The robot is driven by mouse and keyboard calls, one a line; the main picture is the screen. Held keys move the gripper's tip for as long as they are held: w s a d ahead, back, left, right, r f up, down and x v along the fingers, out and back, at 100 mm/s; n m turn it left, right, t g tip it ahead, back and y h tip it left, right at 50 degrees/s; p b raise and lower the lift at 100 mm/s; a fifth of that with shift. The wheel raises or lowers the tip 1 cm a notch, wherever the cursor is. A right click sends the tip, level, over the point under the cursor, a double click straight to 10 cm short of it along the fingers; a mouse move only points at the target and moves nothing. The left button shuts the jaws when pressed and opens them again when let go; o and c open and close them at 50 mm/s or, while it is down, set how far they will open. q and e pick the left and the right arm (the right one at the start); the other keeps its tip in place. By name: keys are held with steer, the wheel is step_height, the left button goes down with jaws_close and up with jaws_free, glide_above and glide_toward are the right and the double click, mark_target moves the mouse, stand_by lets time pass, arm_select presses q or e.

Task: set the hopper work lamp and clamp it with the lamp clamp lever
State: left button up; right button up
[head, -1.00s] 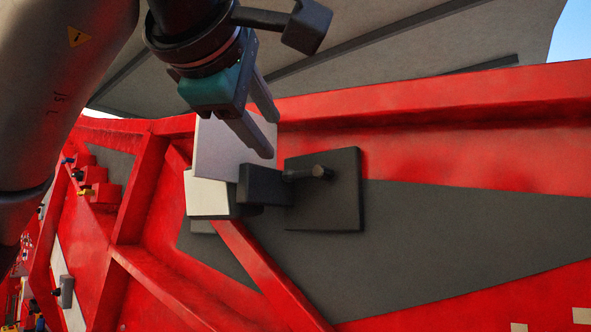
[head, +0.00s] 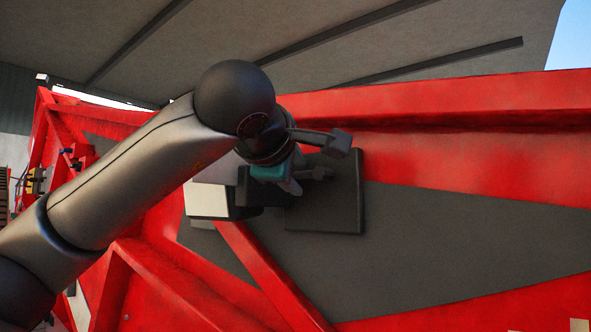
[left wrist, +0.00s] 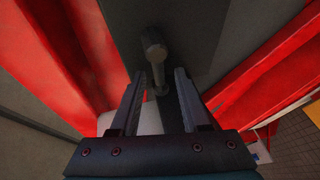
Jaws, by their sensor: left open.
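The hopper work lamp (head: 206,201), with a pale face and a dark body, sits on a dark bracket against the machine's side in the head view. A dark square plate (head: 346,205) is behind it. The lamp clamp lever (head: 318,174), a short grey rod with a round end, is partly hidden by my left gripper (head: 293,186). In the left wrist view the lever (left wrist: 153,45) lies in line with the gap between the open fingers of my left gripper (left wrist: 158,73); I cannot tell whether they touch it. Pale lamp surface (left wrist: 150,120) shows between the fingers. My right gripper is out of view.
Red machine beams surround the lamp, with a sloping red brace (head: 262,275) just below it and a thick red rail (head: 440,110) above. A flat grey panel (head: 470,235) lies to the right. My left arm covers much of the left side.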

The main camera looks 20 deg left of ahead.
arm_select(q)
steer(key=shift+c, duration=0.4)
steer(key=shift+d, duration=0.1)
jaws_close()
stand_by(0.8)
